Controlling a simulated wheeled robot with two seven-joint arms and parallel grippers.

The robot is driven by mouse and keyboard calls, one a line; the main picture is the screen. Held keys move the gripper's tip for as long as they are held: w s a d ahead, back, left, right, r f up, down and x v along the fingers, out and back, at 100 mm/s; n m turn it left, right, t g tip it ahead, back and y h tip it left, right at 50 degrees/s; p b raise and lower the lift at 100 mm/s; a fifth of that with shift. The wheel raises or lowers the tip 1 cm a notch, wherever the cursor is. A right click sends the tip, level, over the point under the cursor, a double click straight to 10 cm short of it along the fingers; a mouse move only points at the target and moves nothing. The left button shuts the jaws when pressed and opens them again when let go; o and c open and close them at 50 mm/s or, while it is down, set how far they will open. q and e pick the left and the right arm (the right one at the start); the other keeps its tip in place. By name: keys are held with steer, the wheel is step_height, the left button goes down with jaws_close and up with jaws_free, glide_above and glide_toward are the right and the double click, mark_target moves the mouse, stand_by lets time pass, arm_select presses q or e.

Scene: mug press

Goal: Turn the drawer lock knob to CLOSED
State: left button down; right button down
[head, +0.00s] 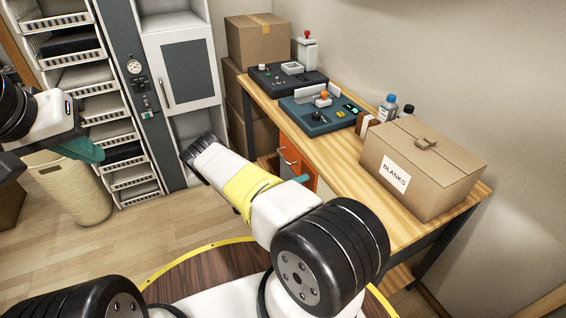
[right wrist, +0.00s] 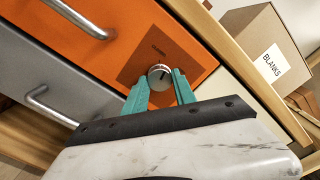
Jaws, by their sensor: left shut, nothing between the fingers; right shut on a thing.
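The lock knob (right wrist: 160,75) is a small round metal knob with a dark pointer line. My right gripper (right wrist: 161,86) is shut on the knob, one teal finger on each side. In the head view, the orange drawer front (head: 288,160) shows under the bench, with the knob hidden behind my right arm. My left gripper (head: 88,151) is shut and empty at the left, far from the drawer.
A metal handle (right wrist: 80,18) crosses the orange drawer, and a grey drawer (right wrist: 55,75) lies beside it. The wooden bench (head: 355,172) above carries a BLANKS carton (head: 420,165), a teal press unit (head: 318,115) and bottles (head: 388,108). A wicker basket (head: 68,190) stands near my left gripper.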

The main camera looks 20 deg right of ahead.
steer(key=n, duration=0.5)
steer(key=shift+n, duration=0.3)
stand_by(0.4)
steer(key=c, duration=1)
jaws_free()
steer(key=shift+a, duration=0.15)
steer(key=a, duration=0.7)
steer(key=shift+s+a, duration=0.25)
steer(key=shift+a, duration=0.05)
steer(key=shift+r, duration=0.1)
